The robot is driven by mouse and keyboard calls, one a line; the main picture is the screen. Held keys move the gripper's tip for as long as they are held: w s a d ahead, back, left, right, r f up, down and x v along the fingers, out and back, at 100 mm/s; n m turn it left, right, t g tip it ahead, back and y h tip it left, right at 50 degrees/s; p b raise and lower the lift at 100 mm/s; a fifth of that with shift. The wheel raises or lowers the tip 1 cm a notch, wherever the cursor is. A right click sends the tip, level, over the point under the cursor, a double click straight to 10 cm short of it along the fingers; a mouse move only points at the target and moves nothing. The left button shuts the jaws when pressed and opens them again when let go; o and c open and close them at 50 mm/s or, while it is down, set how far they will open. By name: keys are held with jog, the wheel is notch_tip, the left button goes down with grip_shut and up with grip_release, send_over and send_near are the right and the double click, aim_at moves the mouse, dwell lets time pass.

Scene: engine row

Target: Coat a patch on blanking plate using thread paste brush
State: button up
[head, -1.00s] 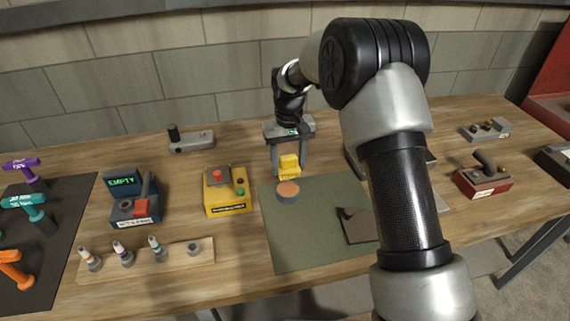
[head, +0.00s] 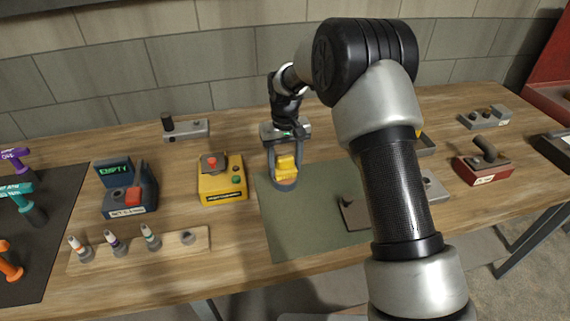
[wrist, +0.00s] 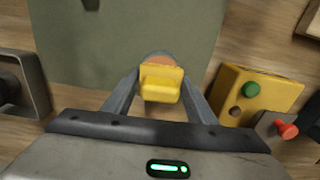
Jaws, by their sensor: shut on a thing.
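My gripper (head: 286,178) is shut on a yellow block-shaped piece, which I take for the thread paste brush (head: 286,165). It also shows between the fingers in the wrist view (wrist: 160,86). The brush is directly over a round grey pot with an orange-brown top (head: 285,185), at the back left of the green mat. Its lower end is hidden, so I cannot tell whether it touches the pot's contents. A dark brown flat plate with a small knob, likely the blanking plate (head: 357,217), lies on the mat to the right, partly hidden by my arm.
A green mat (head: 300,235) has bare room in front of the pot. A yellow box with buttons (head: 222,182) stands close left. A rack with several small bottles (head: 165,250) and a blue EMPTY unit (head: 128,195) lie farther left. A red block (head: 483,168) is at right.

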aim_at(285, 157)
jog(key=shift+f+b, duration=0.35)
jog(key=shift+f, duration=0.25)
dwell(1.6)
jog(key=shift+r, duration=0.15)
jog(key=shift+r+p, duration=2.1)
jog(key=shift+r, duration=1.35)
jog(key=s+d+m, duration=0.3)
jog(key=s+d, duration=1.1)
jog(key=d, duration=0.3)
jog(key=shift+s+f+m, duration=0.2)
jog(key=shift+m, duration=0.1)
